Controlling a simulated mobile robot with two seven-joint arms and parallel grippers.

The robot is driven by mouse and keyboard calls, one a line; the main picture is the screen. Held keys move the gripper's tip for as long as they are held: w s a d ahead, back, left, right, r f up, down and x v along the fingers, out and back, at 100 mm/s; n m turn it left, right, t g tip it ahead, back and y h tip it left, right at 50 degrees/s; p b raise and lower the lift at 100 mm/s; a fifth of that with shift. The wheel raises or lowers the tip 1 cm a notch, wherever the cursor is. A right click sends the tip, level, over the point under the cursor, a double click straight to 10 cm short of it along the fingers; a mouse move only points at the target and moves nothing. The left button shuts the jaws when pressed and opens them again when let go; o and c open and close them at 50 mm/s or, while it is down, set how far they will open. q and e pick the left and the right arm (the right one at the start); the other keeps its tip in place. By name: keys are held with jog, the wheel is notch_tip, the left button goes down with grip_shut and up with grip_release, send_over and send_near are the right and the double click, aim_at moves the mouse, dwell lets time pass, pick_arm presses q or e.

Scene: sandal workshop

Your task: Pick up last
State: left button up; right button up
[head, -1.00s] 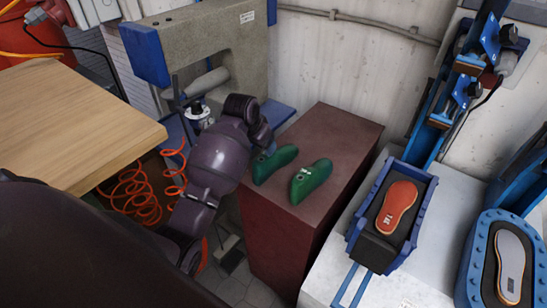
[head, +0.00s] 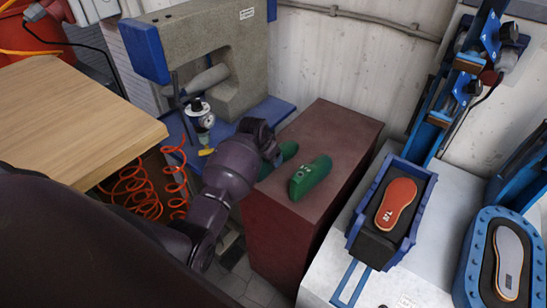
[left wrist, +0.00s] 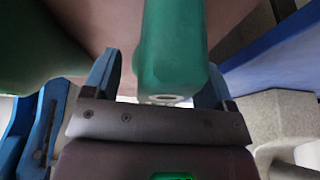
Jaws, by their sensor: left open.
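Two green shoe lasts lie on top of a dark red-brown cabinet (head: 345,135) in the head view. The right last (head: 310,178) shows whole; the left last (head: 288,150) is partly hidden behind my left arm. My left gripper sits at the left last, and its fingers are mostly hidden by the wrist in the head view. In the left wrist view my left gripper (left wrist: 155,82) is open, with one green last (left wrist: 172,40) between its blue fingers, nearer the right one. Another dark green last (left wrist: 40,40) lies to the left. My right gripper is not in view.
A wooden table (head: 70,120) stands at the left. A grey and blue machine (head: 215,50) stands behind my arm. At the right, a blue mould (head: 410,225) with an orange sole and another blue mould (head: 467,255) with a grey sole sit beside the cabinet.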

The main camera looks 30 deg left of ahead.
pick_arm(q)
jog(key=shift+f, duration=0.2)
jog(key=shift+c, duration=0.3)
jog(key=c, duration=0.9)
jog(key=shift+w, duration=0.1)
jog(key=shift+r, duration=0.15)
